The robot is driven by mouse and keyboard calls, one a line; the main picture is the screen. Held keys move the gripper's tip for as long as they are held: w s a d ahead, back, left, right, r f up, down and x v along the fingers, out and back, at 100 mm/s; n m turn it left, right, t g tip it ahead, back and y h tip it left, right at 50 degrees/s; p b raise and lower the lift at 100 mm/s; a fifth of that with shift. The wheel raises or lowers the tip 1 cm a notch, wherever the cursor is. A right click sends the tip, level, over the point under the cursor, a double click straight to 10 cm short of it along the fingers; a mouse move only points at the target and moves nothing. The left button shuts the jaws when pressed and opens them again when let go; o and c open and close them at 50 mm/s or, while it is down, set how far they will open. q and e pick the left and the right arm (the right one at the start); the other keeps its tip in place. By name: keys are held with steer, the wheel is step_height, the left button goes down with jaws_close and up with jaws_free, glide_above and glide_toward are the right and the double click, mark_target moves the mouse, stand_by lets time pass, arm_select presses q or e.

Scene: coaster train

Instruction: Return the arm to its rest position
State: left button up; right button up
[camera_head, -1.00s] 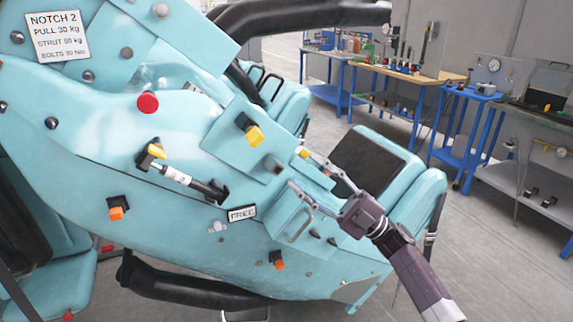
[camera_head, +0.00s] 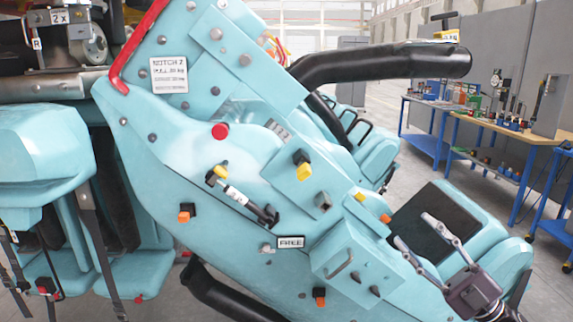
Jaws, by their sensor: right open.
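My right gripper (camera_head: 432,243) is at the lower right of the head view. Its two fingers are spread apart with nothing between them. It is in front of the turquoise coaster car (camera_head: 240,160), near the car's dark pad (camera_head: 433,222); I cannot tell how far off the surface it is. My right arm comes in from the lower right corner. My left gripper does not show. The car's side carries a strut (camera_head: 241,197), a red knob (camera_head: 220,131) and a label reading FREE (camera_head: 290,242).
A white notch plate (camera_head: 169,75) sits on the car's upper panel. A thick black bar (camera_head: 385,63) juts out to the right. Seats (camera_head: 40,150) with hanging belts are at the left. Workbenches (camera_head: 510,132) stand behind at the right, with open grey floor before them.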

steer(key=w+d+f+m+t+h, duration=0.25)
steer(key=f+m+h, duration=0.5)
steer(key=f, duration=0.65)
steer(key=w+d+f+m+t+h, duration=0.25)
steer(key=f+m+h, duration=0.5)
steer(key=f, duration=0.65)
steer(key=s+f+m+g+h, duration=0.25)
steer(key=s+f, duration=0.25)
steer(key=f, duration=0.7)
steer(key=s+f+m+g+h, duration=0.2)
steer(key=s+f+g, duration=0.15)
steer(key=f, duration=0.85)
steer(key=s+a+f+m+g, duration=0.25)
steer(key=s+f+g, duration=0.25)
steer(key=s+f, duration=1.35)
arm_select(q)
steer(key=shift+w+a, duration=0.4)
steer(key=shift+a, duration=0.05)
arm_select(e)
steer(key=s+a+f+g, duration=0.2)
steer(key=s+f, duration=0.1)
steer(key=s, duration=0.6)
steer(key=s+a+f+g, duration=0.2)
steer(key=s+f+g, duration=0.1)
steer(key=s, duration=0.7)
steer(key=s+a+f+g+h, duration=0.1)
steer(key=s+a+f+g, duration=0.1)
steer(key=s, duration=0.8)
steer(key=shift+s+f, duration=0.15)
steer(key=shift+f, duration=0.55)
